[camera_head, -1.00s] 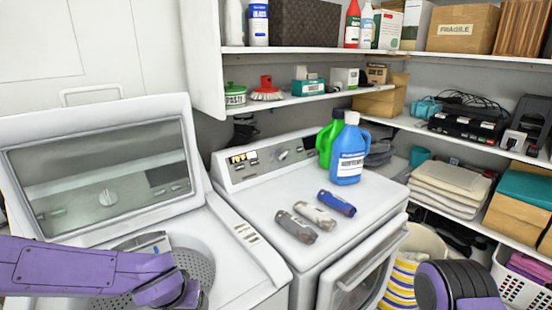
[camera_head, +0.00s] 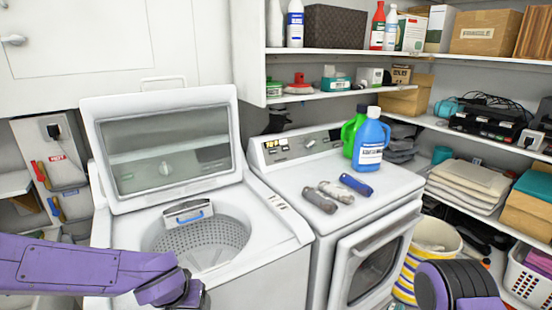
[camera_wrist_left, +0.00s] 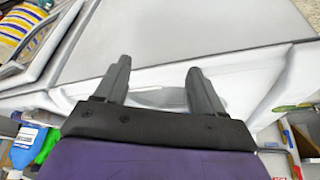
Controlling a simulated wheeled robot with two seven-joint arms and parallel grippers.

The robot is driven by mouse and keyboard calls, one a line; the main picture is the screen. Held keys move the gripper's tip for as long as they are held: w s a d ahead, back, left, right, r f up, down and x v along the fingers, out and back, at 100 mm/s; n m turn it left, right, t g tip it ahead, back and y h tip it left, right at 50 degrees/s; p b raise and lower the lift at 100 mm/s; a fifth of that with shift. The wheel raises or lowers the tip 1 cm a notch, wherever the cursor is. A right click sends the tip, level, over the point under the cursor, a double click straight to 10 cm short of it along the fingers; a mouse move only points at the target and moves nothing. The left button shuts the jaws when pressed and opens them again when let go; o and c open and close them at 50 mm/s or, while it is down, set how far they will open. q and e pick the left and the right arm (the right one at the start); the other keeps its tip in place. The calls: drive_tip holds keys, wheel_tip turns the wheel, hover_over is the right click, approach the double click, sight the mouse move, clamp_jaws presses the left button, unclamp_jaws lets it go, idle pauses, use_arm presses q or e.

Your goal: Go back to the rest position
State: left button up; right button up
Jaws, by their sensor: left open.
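My left gripper (camera_wrist_left: 157,70) shows in the left wrist view with its two grey fingers apart and nothing between them. Pale surfaces lie behind the fingers. In the head view my purple left arm crosses the lower left, in front of the open washing machine (camera_head: 268,262), and the fingers cannot be made out there. Part of my right arm shows at the lower right of the head view; its gripper is not visible.
The washer lid (camera_head: 222,103) stands raised. On the dryer (camera_head: 385,192) are a green jug (camera_head: 350,136), a blue jug (camera_head: 371,138) and three small cylinders. A striped basket (camera_head: 407,277) and loaded shelves (camera_head: 480,142) stand to the right.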

use_arm(q)
drive_tip(key=s+a+f+n+t+y+b, duration=0.1)
drive_tip(key=s+a+f+n+y, duration=0.1)
drive_tip(key=a+f+n, duration=0.4)
drive_tip(key=s+a+f+n+t+y+b, duration=0.1)
drive_tip(key=s+a+f+n+y, duration=0.1)
drive_tip(key=f+n, duration=0.4)
drive_tip(key=s+a+f+m+g+b, duration=0.2)
drive_tip(key=s+f+m, duration=0.3)
drive_tip(key=s+f, duration=1.3)
drive_tip(key=s+g+b, duration=0.1)
drive_tip(key=s, duration=0.3)
drive_tip(key=shift+a+f+h, duration=0.3)
drive_tip(key=shift+a, duration=0.05)
